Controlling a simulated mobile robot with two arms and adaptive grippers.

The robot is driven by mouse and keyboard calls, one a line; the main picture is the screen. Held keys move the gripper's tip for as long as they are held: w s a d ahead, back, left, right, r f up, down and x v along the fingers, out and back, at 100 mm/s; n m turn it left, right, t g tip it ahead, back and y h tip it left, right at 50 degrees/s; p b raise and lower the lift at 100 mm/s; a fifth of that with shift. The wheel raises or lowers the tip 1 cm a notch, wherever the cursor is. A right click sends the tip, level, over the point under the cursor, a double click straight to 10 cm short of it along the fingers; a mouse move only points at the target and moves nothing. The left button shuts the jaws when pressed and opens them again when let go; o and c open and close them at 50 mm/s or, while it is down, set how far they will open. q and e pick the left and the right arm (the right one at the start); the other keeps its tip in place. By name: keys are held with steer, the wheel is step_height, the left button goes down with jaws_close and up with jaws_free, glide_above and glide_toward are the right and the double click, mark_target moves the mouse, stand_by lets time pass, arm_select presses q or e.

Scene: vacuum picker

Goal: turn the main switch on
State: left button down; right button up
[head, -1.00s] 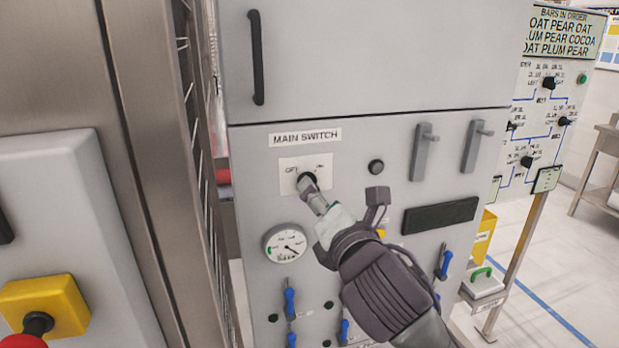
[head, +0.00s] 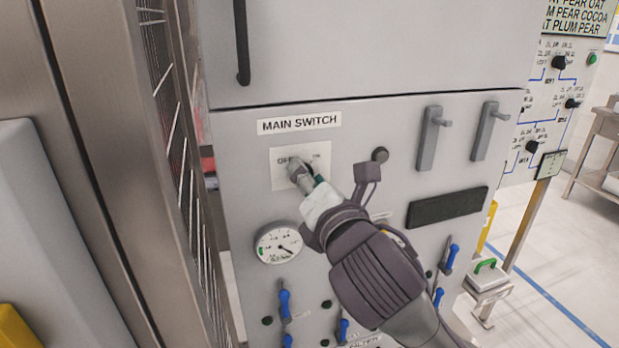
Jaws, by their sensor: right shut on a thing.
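The main switch is a dark round knob (head: 309,169) on a pale plate (head: 285,155) below the "MAIN SWITCH" label on the grey cabinet front. "OFF" shows on the plate's left, and the word on its right is partly covered. My right gripper (head: 301,172) reaches up from the lower right with its fingertips at the plate. It is shut on the knob, which it mostly hides. Which way the knob points cannot be told. My left gripper is not in view.
A round gauge (head: 279,243) sits below the switch, with blue-handled valves (head: 285,302) under it. A metal frame with wire mesh (head: 170,110) stands close on the left.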

steer(key=c, duration=0.5)
steer(key=m+p, duration=0.3)
steer(key=m, duration=0.3)
steer(key=m+p, duration=0.3)
steer(key=m, duration=0.3)
steer(key=m+p, duration=0.3)
steer(key=m, duration=0.2)
steer(key=shift+f+m, duration=0.4)
steer(key=shift+p, duration=0.3)
